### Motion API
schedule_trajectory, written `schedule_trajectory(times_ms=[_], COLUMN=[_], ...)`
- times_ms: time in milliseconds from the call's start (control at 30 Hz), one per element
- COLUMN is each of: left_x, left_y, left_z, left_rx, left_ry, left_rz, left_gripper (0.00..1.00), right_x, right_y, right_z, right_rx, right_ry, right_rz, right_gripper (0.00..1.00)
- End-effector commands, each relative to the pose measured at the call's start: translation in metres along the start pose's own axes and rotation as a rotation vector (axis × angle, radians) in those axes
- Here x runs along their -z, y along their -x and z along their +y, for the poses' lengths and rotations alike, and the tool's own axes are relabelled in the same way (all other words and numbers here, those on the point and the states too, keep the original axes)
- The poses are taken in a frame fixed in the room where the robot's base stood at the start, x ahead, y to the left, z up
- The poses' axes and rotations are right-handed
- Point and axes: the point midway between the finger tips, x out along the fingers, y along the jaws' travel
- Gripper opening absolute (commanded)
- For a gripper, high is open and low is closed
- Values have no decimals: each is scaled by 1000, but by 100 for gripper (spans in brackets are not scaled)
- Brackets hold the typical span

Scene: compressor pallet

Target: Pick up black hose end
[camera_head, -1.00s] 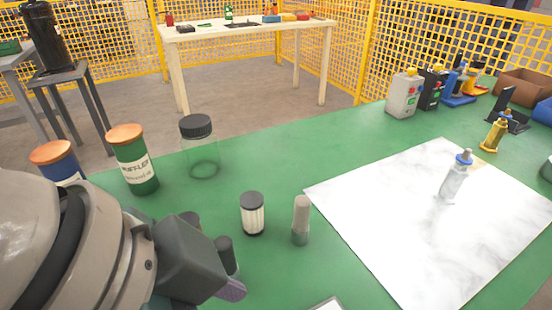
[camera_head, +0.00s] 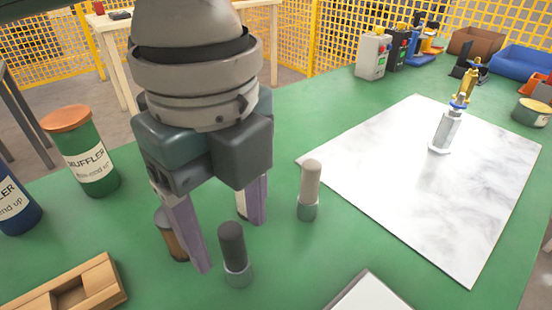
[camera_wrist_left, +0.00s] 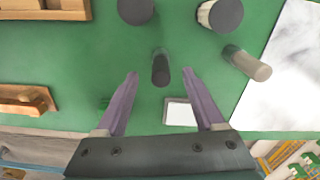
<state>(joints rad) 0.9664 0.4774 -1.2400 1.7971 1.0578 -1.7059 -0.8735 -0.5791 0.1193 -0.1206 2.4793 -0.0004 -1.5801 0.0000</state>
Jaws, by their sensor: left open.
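The black hose end (camera_head: 235,255), a dark upright cylinder in a grey collar, stands on the green table in front of my left gripper in the head view. My left gripper (camera_head: 232,245) points down, with its purple fingers spread and nothing held. In the left wrist view the black hose end (camera_wrist_left: 160,68) appears between the open fingertips (camera_wrist_left: 160,74); I cannot tell whether they are level with it. A lighter grey hose end (camera_head: 310,185) stands upright to the right, and also shows in the wrist view (camera_wrist_left: 248,64). My right gripper is not in view.
An orange-brown cylinder (camera_head: 174,240) stands close behind the left finger, and a dark-lidded white filter (camera_wrist_left: 220,14) stands nearby, mostly hidden in the head view.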

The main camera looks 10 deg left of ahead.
Motion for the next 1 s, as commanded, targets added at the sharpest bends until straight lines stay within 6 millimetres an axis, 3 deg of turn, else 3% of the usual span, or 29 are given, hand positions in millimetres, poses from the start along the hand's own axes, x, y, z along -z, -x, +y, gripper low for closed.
schedule_trajectory(times_ms=[400, 700, 1000], left_x=[-1, -1, -1], left_y=[-60, -63, -63], left_z=[-1, -1, -1], left_rx=[1, 3, 3], left_ry=[-1, -2, -1], left_rz=[0, -1, -1], left_gripper=[70, 69, 36], right_x=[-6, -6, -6], right_y=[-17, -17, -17], right_z=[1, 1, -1], right_rx=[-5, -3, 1], right_ry=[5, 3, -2], right_rz=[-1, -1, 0], right_gripper=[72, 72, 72])
